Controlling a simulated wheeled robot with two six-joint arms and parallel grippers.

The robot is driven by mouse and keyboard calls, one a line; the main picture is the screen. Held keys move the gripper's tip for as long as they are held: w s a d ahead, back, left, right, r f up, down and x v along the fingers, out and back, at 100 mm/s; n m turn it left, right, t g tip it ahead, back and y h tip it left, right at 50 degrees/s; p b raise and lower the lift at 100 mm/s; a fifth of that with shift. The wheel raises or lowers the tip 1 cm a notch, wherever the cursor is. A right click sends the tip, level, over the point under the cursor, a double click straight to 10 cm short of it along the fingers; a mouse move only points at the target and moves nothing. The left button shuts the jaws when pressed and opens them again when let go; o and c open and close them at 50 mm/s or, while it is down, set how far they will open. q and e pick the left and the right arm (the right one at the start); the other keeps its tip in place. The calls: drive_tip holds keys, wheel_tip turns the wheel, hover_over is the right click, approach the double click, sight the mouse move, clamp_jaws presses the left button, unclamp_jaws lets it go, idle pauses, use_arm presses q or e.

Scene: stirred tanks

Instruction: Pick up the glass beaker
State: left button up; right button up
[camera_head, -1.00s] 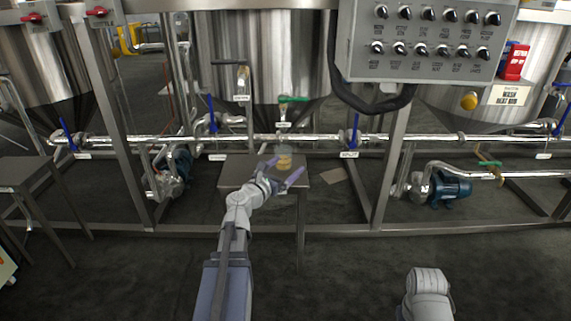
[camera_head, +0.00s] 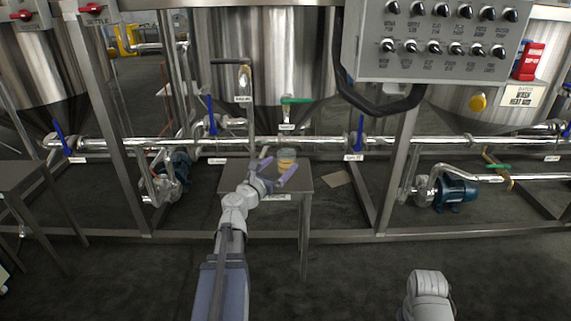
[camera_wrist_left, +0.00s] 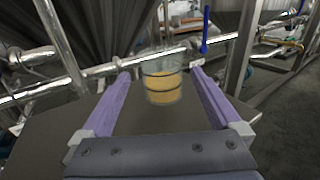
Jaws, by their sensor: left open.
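The glass beaker (camera_head: 287,158) holds a yellow-orange liquid and stands upright on a small grey metal table (camera_head: 300,186). My left gripper (camera_head: 276,171) is open just in front of the beaker in the head view. In the left wrist view, the beaker (camera_wrist_left: 162,82) is between the two purple fingers (camera_wrist_left: 158,84), near their tips, with a gap on each side. Dark bands run around the beaker. Part of my right arm shows at the bottom right of the head view, but its gripper is out of frame.
A metal pipe (camera_head: 330,142) with blue-handled valves runs behind the table. A green-handled valve (camera_head: 296,100) sits above the beaker under the tank. A control box (camera_head: 440,40) hangs at upper right. A blue pump (camera_head: 456,192) stands right. The floor in front is clear.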

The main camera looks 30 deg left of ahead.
sight(290, 154)
use_arm(q)
drive_tip(key=shift+w, duration=0.1)
drive_tip(key=shift+w+a, duration=0.1)
drive_tip(key=shift+w, duration=1.1)
drive_tip(key=shift+w+r+p, duration=0.15)
drive_tip(key=shift+w+r, duration=0.05)
drive_tip(key=shift+w, duration=1.15)
drive_tip(key=shift+w+r+p, duration=0.15)
drive_tip(key=shift+w, duration=1.2)
drive_tip(key=shift+s, duration=0.1)
drive_tip(key=c, duration=1.5)
